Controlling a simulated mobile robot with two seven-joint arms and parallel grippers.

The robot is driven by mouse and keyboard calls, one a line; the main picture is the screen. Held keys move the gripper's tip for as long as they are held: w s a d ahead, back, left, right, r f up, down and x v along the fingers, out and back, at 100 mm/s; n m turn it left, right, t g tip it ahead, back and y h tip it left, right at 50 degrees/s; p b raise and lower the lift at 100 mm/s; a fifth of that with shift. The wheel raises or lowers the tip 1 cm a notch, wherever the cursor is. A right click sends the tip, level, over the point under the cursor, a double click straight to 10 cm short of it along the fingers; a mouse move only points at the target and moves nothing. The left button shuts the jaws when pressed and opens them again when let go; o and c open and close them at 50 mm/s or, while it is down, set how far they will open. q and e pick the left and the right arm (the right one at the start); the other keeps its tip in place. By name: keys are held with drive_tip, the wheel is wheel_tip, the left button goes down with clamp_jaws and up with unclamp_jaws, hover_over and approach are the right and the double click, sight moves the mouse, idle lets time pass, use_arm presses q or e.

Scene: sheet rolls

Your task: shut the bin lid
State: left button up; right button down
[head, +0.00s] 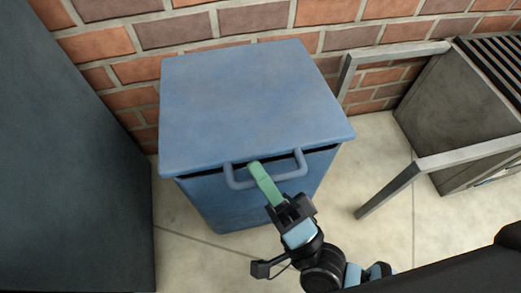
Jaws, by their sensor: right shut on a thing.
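The blue bin (240,205) stands on the floor against the brick wall. Its blue lid (250,100) lies over the top, with a dark narrow gap under its front edge. A blue-grey U-shaped handle (294,168) sticks out from the lid's front. My right gripper (262,176) comes in from below right and is shut on the handle's front bar, with a green finger over it. The other finger is hidden. My left gripper is not in view.
A tall dark grey panel or cabinet (70,150) stands close on the left. On the right are a grey metal frame (390,190) and a grey box with a slatted top (455,120). Pale tiled floor (200,265) is clear in front of the bin.

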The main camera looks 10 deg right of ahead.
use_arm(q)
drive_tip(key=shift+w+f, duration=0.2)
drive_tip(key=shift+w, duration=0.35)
use_arm(e)
drive_tip(key=shift+s+a+f+n+y, duration=0.15)
drive_tip(key=shift+s+f+y, duration=0.1)
drive_tip(key=shift+f, duration=0.35)
drive_tip(key=shift+s+d+f+n+y, duration=0.15)
drive_tip(key=shift+f+y, duration=0.1)
drive_tip(key=shift+f, duration=0.35)
drive_tip(key=shift+a, duration=0.15)
drive_tip(key=c, duration=1.4)
unclamp_jaws()
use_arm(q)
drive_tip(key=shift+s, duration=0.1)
use_arm(e)
drive_tip(key=shift+w, duration=0.1)
drive_tip(key=shift+w+r, duration=0.1)
drive_tip(key=shift+r, duration=0.05)
